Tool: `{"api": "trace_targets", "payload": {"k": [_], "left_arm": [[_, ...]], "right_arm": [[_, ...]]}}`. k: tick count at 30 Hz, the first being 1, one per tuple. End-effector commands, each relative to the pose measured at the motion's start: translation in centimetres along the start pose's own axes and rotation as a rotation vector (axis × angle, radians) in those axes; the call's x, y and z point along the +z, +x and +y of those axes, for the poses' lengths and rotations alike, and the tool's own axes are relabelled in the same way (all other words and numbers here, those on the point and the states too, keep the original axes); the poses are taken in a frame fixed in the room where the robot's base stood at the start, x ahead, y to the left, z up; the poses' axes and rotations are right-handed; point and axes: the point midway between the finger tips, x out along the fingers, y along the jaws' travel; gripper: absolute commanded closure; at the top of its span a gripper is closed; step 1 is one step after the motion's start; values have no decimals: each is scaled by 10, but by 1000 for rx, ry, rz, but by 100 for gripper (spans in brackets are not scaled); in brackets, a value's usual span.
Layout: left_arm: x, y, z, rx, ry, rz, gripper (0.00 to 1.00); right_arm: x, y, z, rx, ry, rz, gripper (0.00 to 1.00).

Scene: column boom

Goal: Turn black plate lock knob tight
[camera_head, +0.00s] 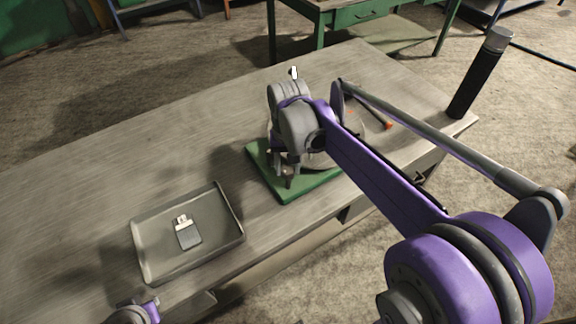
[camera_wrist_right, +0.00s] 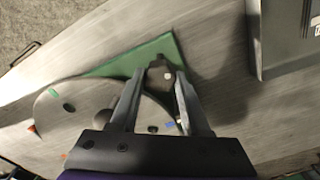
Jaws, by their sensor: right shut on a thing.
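My right gripper (camera_head: 287,178) reaches down over the green base (camera_head: 312,192) on the workbench. In the right wrist view, its two fingers (camera_wrist_right: 160,78) are closed around a small dark knob (camera_wrist_right: 160,72) at the edge of the green base (camera_wrist_right: 125,62). A round grey plate (camera_wrist_right: 65,108) with small coloured marks lies beside the fingers. In the head view my right wrist hides the knob and much of the plate. A purple part of my left arm shows at the bottom left; its gripper is not in view.
A grey tray (camera_head: 222,248) holding a small light-and-dark item (camera_head: 187,232) stands to the left of the base. A black cylinder (camera_head: 478,80) stands at the bench's right end. An orange-tipped tool (camera_head: 386,123) lies behind my arm. The bench's left is clear.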

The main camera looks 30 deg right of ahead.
Motion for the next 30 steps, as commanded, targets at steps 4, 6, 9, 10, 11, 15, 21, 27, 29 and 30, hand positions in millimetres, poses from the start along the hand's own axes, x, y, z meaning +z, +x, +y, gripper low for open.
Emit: {"api": "trace_targets", "payload": {"k": [4, 6, 9, 10, 11, 15, 21, 27, 29, 30], "left_arm": [[0, 0, 0, 0, 0, 0, 100], [0, 0, 0, 0, 0, 0, 100], [0, 0, 0, 0, 0, 0, 100], [1, 1, 0, 0, 0, 0, 100], [1, 1, 0, 0, 0, 0, 100], [1, 1, 0, 0, 0, -1, 100], [1, 1, 0, 0, 0, -1, 100], [1, 1, 0, 0, 0, -1, 100], [1, 1, 0, 0, 0, -1, 100], [1, 1, 0, 0, 0, -1, 100]], "right_arm": [[0, 0, 0, 0, 105, 1, 100], [0, 0, 0, 0, 146, 1, 100], [0, 0, 0, 0, 194, 1, 100], [0, 0, 0, 0, 207, 1, 100], [0, 0, 0, 0, 217, 1, 100], [0, 0, 0, 0, 255, 1, 100], [0, 0, 0, 0, 277, 1, 100], [0, 0, 0, 0, 279, 1, 100], [0, 0, 0, 0, 279, 1, 100], [0, 0, 0, 0, 279, 1, 100]]}}
